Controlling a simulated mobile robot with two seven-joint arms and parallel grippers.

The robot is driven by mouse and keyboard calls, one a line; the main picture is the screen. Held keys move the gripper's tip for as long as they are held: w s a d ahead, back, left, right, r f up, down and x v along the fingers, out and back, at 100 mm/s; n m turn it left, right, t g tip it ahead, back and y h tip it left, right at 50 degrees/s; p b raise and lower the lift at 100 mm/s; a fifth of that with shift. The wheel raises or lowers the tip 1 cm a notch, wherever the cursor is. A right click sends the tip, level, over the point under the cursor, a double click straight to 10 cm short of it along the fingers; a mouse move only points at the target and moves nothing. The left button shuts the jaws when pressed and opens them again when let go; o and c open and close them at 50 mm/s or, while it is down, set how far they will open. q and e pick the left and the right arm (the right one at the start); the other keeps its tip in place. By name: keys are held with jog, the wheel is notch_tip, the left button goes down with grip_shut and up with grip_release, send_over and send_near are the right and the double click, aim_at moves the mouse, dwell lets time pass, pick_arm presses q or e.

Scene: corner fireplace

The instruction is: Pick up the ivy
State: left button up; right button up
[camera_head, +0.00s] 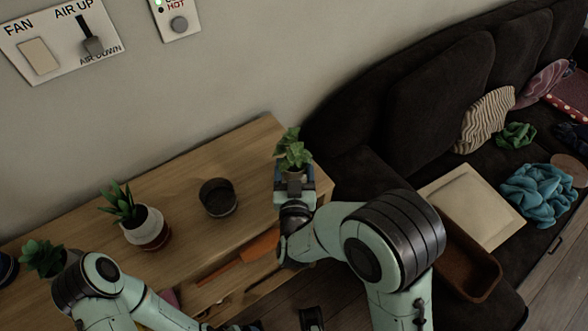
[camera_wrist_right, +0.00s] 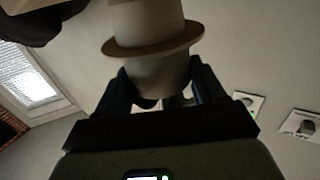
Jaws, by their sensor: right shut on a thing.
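The ivy (camera_head: 292,150) is a small green leafy plant in a light brownish pot, over the right end of the wooden cabinet. My right gripper (camera_head: 294,183) is shut on its pot, with the leaves above the fingers. In the right wrist view the pot (camera_wrist_right: 160,75) sits between my two dark fingers; its flared rim shows and the leaves are mostly out of sight. I cannot tell whether the pot touches the cabinet top. My left arm comes in at the lower left, but its gripper is not in view.
The wooden cabinet (camera_head: 185,195) also bears a dark empty-looking pot (camera_head: 218,198), a succulent in a white and red pot (camera_head: 147,228) and another plant (camera_head: 42,258). A dark sofa (camera_head: 435,95) with cushions and cloths stands to the right. The wall carries switch panels (camera_head: 62,42).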

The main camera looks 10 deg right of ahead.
notch_tip(320, 180, up, 19)
jog(key=p, duration=0.5)
jog(key=shift+s, duration=0.1)
dwell(0.7)
